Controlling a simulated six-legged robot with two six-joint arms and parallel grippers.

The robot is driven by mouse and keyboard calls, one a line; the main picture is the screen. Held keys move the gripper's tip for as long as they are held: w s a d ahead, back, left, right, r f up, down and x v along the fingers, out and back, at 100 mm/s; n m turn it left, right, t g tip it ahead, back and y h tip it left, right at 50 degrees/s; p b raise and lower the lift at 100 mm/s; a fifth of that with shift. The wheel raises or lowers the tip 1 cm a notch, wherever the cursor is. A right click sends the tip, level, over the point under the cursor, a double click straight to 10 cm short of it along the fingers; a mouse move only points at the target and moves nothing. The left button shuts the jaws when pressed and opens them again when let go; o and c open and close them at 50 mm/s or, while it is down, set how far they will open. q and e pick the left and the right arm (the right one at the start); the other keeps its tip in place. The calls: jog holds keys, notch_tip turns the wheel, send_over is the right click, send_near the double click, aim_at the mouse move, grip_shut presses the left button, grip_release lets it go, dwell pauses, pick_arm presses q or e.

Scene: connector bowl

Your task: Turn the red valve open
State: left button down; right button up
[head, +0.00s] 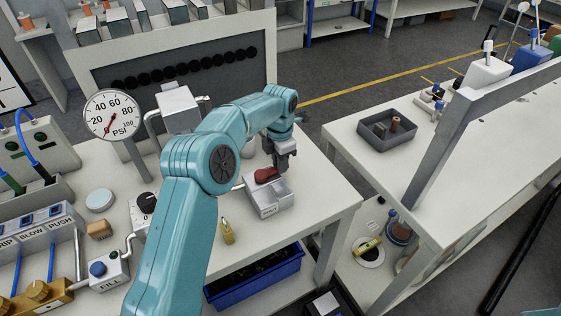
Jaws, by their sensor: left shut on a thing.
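The red valve (267,174) shows as a red handle on top of a pale grey box with a small label, near the front right of the left bench. My left arm reaches over the bench from the bottom of the view, and my left gripper (287,166) points down at the right end of the red handle. Its jaws are shut on the handle; the fingertips are small and partly hidden, so the exact grip is hard to see. My right gripper is not in view.
A PSI gauge (111,114) stands at the bench's left, its needle pointing low left. A padlock (227,232) is near the front edge. A blue bin (254,277) sits below. A second bench holds a dark tray (386,130); a gap separates the benches.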

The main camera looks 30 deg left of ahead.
pick_arm(q)
jog(key=c, duration=1.3)
grip_release()
jog(key=shift+s+a+f, duration=0.1)
jog(key=shift+s+f, duration=0.1)
jog(key=shift+f, duration=0.1)
jog(key=shift+c, duration=0.2)
jog(key=o, duration=0.3)
jog(key=shift+a, duration=0.1)
jog(key=shift+w+r, duration=0.1)
jog(key=shift+r, duration=0.35)
notch_tip(320, 180, up, 8)
jog(key=shift+w+f, duration=0.1)
jog(key=shift+f, duration=0.1)
notch_tip(320, 180, up, 8)
jog(key=p, duration=0.3)
